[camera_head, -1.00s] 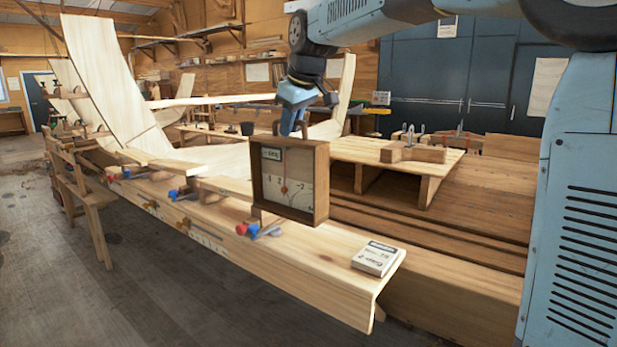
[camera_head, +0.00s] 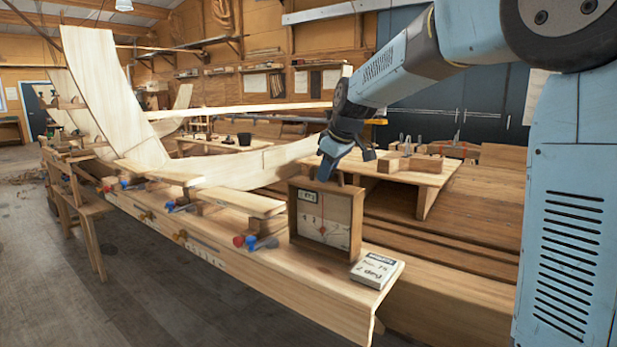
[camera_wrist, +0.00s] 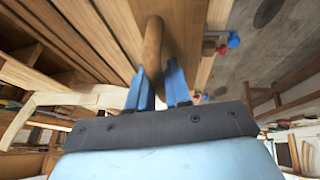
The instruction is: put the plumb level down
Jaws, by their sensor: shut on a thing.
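The plumb level (camera_head: 323,222) is a wooden box frame with a pale dial face, in the head view. It is upright near the right end of the light plank (camera_head: 250,260), just behind the small printed block. Its bottom edge appears at the plank's top; I cannot tell whether it bears fully on it. My gripper (camera_head: 330,172) is above the level, shut on its handle. In the wrist view the rounded wooden handle (camera_wrist: 152,55) lies between the blue fingers of my gripper (camera_wrist: 159,82).
The small printed block (camera_head: 377,271) lies close to the level's right front corner. Red and blue clamps (camera_head: 255,242) sit to its left beside a short board (camera_head: 235,200). A raised wooden table (camera_head: 410,172) with blocks stands behind. The plank's front end is near.

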